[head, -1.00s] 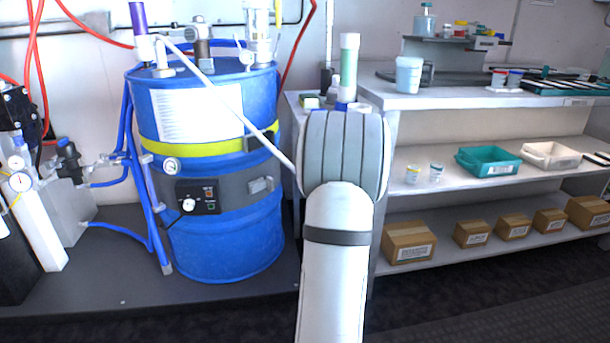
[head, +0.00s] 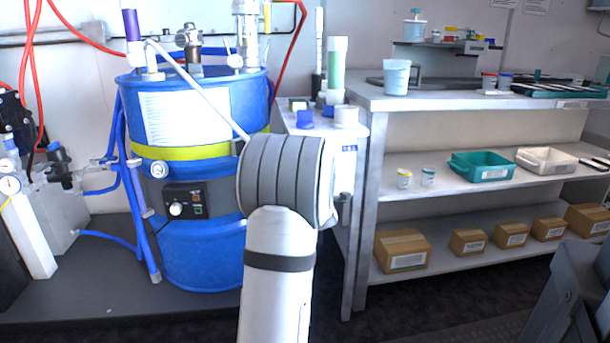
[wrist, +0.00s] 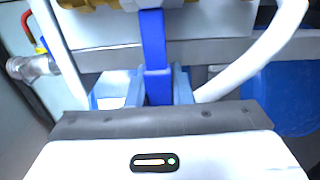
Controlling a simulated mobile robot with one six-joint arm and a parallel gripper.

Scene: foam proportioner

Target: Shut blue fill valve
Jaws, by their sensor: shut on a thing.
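In the wrist view, a blue upright handle (wrist: 154,45) runs down between the two pale fingers of my gripper (wrist: 157,88). In the head view, my forearm and wrist stand in front of the right side of the blue drum and hide my gripper and the handle.
The blue drum (head: 195,260) stands on a dark platform (head: 90,300) at left, with blue hoses on its left side. A shelf bench (head: 460,102) with trays and boxes is at right. A dark grey shape (head: 575,290) fills the lower right corner.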

